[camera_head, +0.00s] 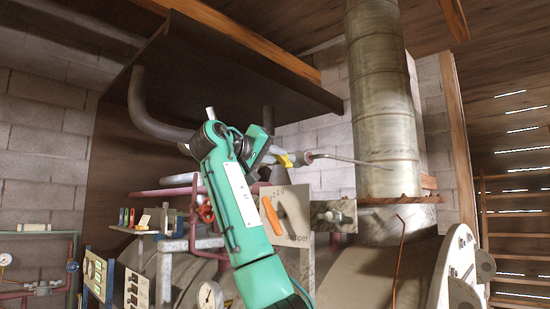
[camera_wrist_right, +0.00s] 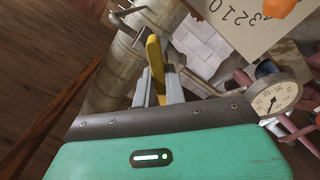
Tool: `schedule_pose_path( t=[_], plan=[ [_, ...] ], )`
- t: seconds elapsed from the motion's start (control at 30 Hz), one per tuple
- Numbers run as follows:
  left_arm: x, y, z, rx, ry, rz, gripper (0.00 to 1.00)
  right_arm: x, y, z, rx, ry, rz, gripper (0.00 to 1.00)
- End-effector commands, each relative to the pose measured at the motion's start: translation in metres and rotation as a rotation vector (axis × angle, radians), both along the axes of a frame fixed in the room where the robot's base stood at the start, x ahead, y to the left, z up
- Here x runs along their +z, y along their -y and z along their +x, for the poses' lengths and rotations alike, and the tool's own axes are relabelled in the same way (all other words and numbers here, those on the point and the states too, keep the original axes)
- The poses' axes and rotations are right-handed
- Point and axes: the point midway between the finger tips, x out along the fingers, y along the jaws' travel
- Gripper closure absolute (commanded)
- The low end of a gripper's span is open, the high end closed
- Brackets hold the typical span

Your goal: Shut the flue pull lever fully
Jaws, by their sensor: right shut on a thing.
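The flue pull lever shows in the head view as a thin metal rod (camera_head: 340,159) running to the side of the tall round metal flue pipe (camera_head: 388,115). My right gripper (camera_head: 296,158) is at the rod's left end, beside a yellow part (camera_head: 285,161). In the right wrist view my right gripper (camera_wrist_right: 160,88) is shut on the yellow part (camera_wrist_right: 154,60), which sits between the grey fingers. The exact contact with the rod is partly hidden by the fingers. My left gripper is not in view.
A white damper plate (camera_head: 293,207) with numbers and an orange pointer (camera_head: 271,215) stands below the gripper. A dark hood (camera_head: 225,65) hangs above. Pink pipes (camera_head: 165,192), a red valve wheel (camera_head: 206,212) and a round gauge (camera_head: 210,296) lie left of and below my arm.

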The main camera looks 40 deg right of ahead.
Motion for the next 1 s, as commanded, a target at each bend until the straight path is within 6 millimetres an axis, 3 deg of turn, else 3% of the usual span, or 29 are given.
schedule_pose_path(
  t=[0.6,1.0],
  plan=[
    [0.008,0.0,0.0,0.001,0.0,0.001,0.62,-0.004,-0.001,0.002,-0.002,0.559,0.055,1.0],
    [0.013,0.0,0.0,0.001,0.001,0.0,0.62,-0.004,0.0,0.002,-0.003,0.79,0.075,1.0]
  ],
)
